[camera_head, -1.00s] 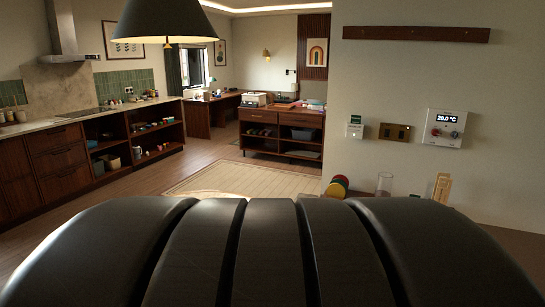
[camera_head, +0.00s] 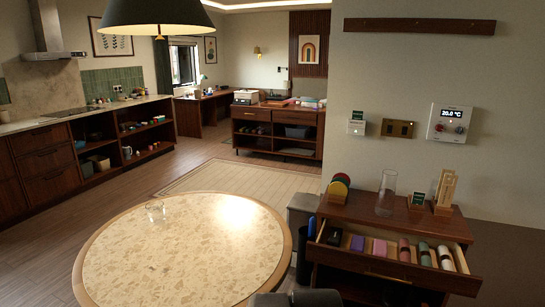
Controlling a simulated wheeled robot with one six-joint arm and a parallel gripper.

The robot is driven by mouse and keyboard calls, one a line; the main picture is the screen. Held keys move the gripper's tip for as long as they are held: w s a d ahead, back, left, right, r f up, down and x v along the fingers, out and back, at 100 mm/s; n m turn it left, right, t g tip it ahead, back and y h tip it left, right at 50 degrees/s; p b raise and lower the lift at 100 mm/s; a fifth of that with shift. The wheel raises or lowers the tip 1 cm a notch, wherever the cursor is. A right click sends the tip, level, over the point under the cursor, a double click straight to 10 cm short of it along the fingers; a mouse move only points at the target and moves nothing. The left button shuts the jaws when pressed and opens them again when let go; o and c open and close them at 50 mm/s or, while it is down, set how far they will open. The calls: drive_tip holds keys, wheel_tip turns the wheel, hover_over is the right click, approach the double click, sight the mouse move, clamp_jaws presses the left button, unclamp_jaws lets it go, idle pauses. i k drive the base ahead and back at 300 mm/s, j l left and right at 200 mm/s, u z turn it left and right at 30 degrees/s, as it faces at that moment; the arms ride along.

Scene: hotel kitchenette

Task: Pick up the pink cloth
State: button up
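A pink rolled cloth (camera_head: 404,250) lies in the open drawer (camera_head: 385,266) of a dark wooden cabinet at the lower right. A green roll (camera_head: 424,255) and a pale roll (camera_head: 446,257) lie to its right in the same drawer. To its left are a lilac item (camera_head: 379,249), a purple item (camera_head: 357,243) and a dark item (camera_head: 334,237). My gripper's fingers are not in view; only a dark part of my own body shows at the bottom edge.
A round speckled table (camera_head: 185,250) with a small clear glass item (camera_head: 156,210) stands left of the cabinet. The cabinet top (camera_head: 350,207) holds a tall glass (camera_head: 386,192), coloured discs (camera_head: 338,188) and a wooden stand (camera_head: 445,190). Open floor lies at the left.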

sight(380, 246)
drive_tip(key=i+l+z, duration=0.2)
drive_tip(key=i+l, duration=0.95)
